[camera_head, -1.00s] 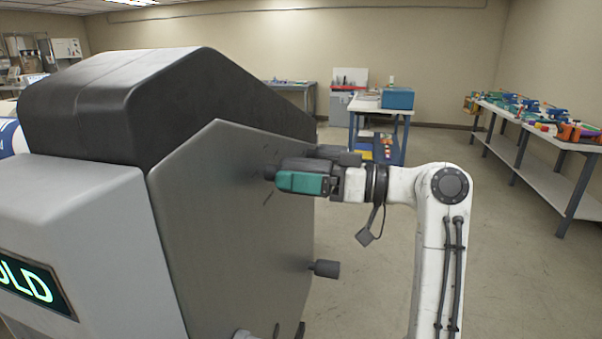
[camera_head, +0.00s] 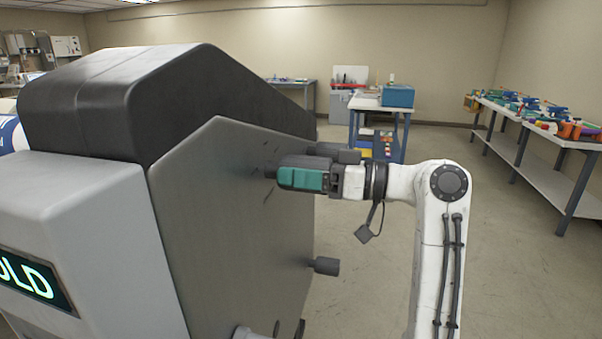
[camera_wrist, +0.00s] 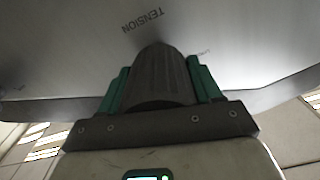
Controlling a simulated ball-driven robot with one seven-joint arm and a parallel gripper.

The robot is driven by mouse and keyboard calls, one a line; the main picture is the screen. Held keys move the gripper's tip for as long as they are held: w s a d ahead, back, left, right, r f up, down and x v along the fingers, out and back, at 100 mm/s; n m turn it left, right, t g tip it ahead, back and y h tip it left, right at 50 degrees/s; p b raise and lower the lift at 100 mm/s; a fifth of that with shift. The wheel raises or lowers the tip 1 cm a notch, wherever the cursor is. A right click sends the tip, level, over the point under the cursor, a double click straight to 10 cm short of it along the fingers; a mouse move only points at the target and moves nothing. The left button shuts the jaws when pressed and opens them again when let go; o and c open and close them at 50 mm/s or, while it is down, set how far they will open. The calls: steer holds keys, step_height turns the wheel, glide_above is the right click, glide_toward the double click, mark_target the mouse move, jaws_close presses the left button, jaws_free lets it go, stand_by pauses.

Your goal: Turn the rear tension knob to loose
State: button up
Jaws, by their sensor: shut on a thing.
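My gripper (camera_head: 284,177) is at the grey side panel (camera_head: 230,230) of the laminator, reaching in from the right. In the wrist view its two green fingers are shut on a dark ribbed knob (camera_wrist: 162,75), one finger on each side. The word TENSION is printed on the panel just beyond this knob, with smaller marks to its sides, too small to read surely. In the head view my gripper mostly hides the held knob. The knob's pointer and exact setting cannot be made out.
A dark cylindrical part (camera_head: 348,156) shows just behind my gripper, partly hidden. Another dark knob (camera_head: 325,266) sticks out lower on the panel. The laminator's black hood (camera_head: 130,100) rises at left. Open floor lies to the right, before a bench (camera_head: 545,150) and a cart (camera_head: 380,105).

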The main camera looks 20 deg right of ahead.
steer(key=shift+f+n+b, duration=0.1)
steer(key=shift+n+b, duration=0.2)
steer(key=shift+b, duration=0.1)
steer(key=n+b, duration=0.1)
steer(key=b, duration=0.1)
steer(key=shift+f+n+b, duration=0.15)
steer(key=shift+n+b, duration=0.2)
steer(key=shift+n, duration=0.05)
steer(key=n+b, duration=0.3)
steer(key=b, duration=0.1)
steer(key=shift+n+b, duration=0.3)
steer(key=shift+b, duration=0.05)
steer(key=n+b, duration=0.4)
steer(key=shift+b, duration=0.35)
steer(key=shift+r+n+b, duration=0.2)
steer(key=shift+n+b, duration=1.3)
steer(key=shift+n, duration=0.5)
steer(key=o, duration=1)
steer(key=shift+o, duration=0.2)
